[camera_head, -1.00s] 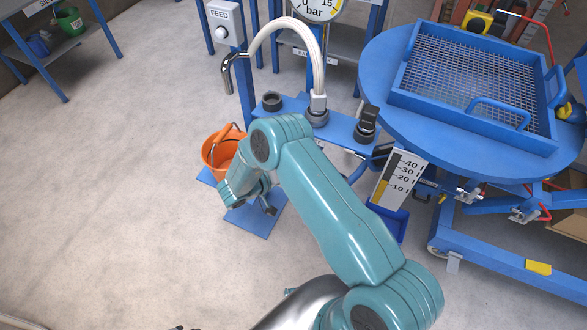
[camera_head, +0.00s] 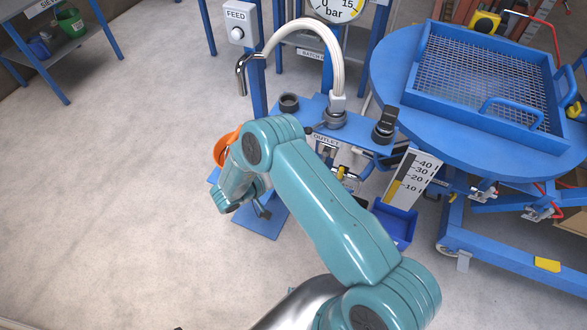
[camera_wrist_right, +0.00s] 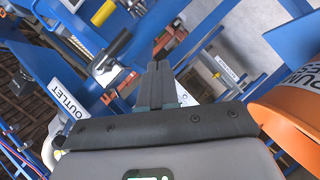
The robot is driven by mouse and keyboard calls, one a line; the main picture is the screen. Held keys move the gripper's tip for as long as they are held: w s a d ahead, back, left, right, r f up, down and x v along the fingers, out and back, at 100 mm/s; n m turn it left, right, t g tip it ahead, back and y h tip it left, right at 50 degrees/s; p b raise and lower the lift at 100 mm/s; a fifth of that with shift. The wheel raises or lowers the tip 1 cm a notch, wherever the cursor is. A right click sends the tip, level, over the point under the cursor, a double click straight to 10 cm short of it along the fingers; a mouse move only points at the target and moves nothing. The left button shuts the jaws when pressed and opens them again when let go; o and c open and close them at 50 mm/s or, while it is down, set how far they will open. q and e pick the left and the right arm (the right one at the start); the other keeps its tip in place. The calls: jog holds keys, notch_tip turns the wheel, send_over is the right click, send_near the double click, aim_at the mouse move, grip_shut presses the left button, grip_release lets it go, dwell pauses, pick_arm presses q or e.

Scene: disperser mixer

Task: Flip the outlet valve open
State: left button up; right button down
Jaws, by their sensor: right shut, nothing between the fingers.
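The OUTLET label (camera_head: 326,141) is on the blue stand, right of my right arm's elbow. Below it is a small valve-like fitting with a yellow part (camera_head: 342,172), partly hidden by the stand and my arm. My right gripper (camera_wrist_right: 157,75) is shut and empty, apart from these fittings in the picture. In the head view its fingers (camera_head: 262,211) point down by the stand's base. My left gripper is not in view.
An orange bucket (camera_head: 222,150) stands behind my right forearm and shows close at the right of the wrist view (camera_wrist_right: 292,112). A curved white hose (camera_head: 338,70) rises above the stand. A blue round table (camera_head: 400,110) is at the right. The floor at left is clear.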

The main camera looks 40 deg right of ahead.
jog(key=w+a, duration=0.1)
jog(key=a, duration=0.5)
jog(key=shift+w+a+b, duration=0.15)
jog(key=shift+a+b, duration=0.25)
jog(key=shift+b, duration=0.05)
